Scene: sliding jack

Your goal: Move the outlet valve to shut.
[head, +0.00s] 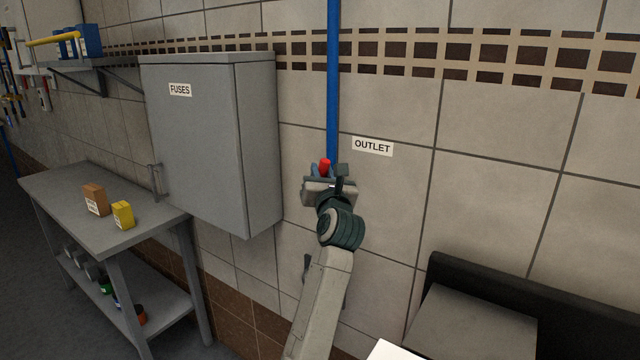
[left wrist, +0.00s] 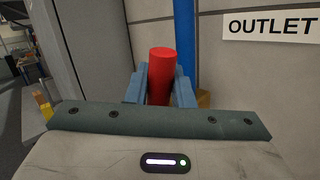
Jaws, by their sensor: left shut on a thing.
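The outlet valve's red handle (head: 324,165) shows at the lower end of the blue pipe (head: 333,80), left of the OUTLET label (head: 373,146). My left gripper (head: 326,172) is shut on the red handle. In the left wrist view the red handle (left wrist: 161,75) stands between the two blue finger pads, with the blue pipe (left wrist: 184,40) behind it. The valve body is mostly hidden by my gripper; a small brass-coloured part (left wrist: 203,98) shows beside the right finger. My right gripper is not in view.
A grey FUSES cabinet (head: 195,130) is on the wall left of the pipe. A grey workbench (head: 75,215) with a brown box (head: 95,199) and a yellow box (head: 123,214) stands further left. The tiled wall right of the label is clear.

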